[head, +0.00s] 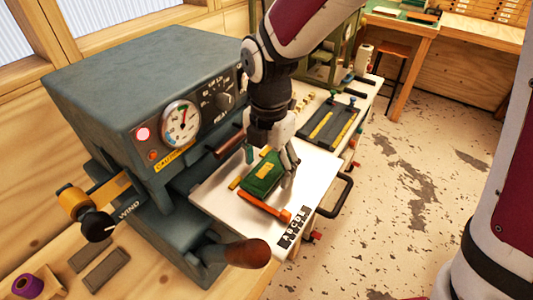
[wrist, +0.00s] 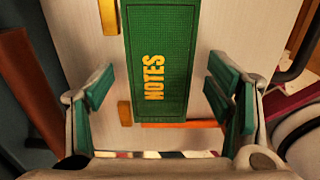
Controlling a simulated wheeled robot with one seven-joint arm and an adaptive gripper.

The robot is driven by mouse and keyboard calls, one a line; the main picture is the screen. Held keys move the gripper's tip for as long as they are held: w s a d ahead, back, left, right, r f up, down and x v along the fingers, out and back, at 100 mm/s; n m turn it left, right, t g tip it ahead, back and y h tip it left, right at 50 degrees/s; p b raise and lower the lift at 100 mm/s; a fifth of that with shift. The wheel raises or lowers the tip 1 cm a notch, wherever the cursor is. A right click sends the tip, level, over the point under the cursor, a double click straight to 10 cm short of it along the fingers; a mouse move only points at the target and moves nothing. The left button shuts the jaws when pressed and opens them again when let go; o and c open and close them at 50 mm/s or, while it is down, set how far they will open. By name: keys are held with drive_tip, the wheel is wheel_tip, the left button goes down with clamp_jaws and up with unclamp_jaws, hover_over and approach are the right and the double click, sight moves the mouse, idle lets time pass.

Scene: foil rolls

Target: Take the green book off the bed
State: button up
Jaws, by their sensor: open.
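The green book (head: 260,178) lies flat on the pale bed (head: 322,168) of the grey press. In the wrist view the book (wrist: 160,40) is upright in the picture, with yellow "NOTES" lettering on its cover. My gripper (head: 272,160) is over the bed at the book. In the wrist view its green-padded fingers (wrist: 158,86) are apart, one on each side of the book, with a gap to each edge. The fingers do not visibly touch it. Their exact height above the bed is hard to tell.
Yellow blocks (wrist: 124,112) sit along the book's left side. An orange bar (head: 264,207) lies at its near end. The press head (head: 140,90), with gauge, stands close on the left. A brown-knobbed handle (head: 248,253) is in front. A dark tray (head: 330,125) lies beyond the bed.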

drive_tip(key=c, duration=1.3)
drive_tip(key=shift+r, duration=0.15)
